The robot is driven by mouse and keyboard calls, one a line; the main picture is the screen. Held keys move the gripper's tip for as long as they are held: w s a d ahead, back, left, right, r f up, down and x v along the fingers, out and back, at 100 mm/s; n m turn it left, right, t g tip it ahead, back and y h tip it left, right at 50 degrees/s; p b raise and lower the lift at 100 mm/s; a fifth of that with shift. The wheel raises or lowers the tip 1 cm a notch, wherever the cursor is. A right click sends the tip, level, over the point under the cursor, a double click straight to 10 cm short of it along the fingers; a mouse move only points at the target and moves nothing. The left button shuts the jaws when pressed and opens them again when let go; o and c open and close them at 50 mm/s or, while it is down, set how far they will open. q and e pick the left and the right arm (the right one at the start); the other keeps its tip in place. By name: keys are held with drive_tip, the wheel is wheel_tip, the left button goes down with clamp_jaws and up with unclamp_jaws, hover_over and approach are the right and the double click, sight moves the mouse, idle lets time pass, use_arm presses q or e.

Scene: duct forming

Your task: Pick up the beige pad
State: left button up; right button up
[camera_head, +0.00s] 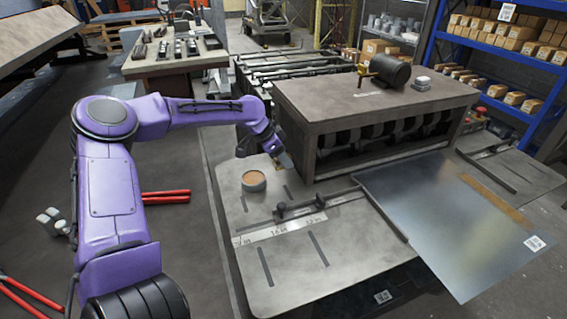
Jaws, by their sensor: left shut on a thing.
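The beige pad (254,179) is a small round piece with a beige top and a pale grey rim. It shows at the left end of the grey machine table. My left gripper (264,155) is just above and behind it in the picture, at the end of the purple arm. The gripper is shut on the pad, but the contact is partly hidden by the gripper itself. I cannot tell whether the pad is clear of the table. My right gripper is not in view.
The grey table (285,265) has slots, a ruler scale and a sliding bar. A forming machine (375,95) stands behind it. A metal sheet (450,215) lies at the right, overhanging the front. A bench with tools (175,65) stands back left.

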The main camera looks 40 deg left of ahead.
use_arm(q)
drive_tip(key=r, duration=0.1)
drive_tip(key=s+d+r, duration=0.1)
drive_tip(key=r, duration=0.1)
drive_tip(key=shift+s+d, duration=0.25)
drive_tip(key=shift+s, duration=0.15)
drive_tip(key=s+d+r+p, duration=0.4)
drive_tip(key=s+d+p, duration=0.2)
drive_tip(key=p, duration=0.4)
drive_tip(key=shift+s, duration=0.7)
drive_tip(key=shift+a, duration=0.1)
drive_tip(key=o, duration=0.5)
drive_tip(key=shift+c, duration=0.2)
drive_tip(key=shift+r, duration=0.1)
drive_tip(key=shift+c, duration=1)
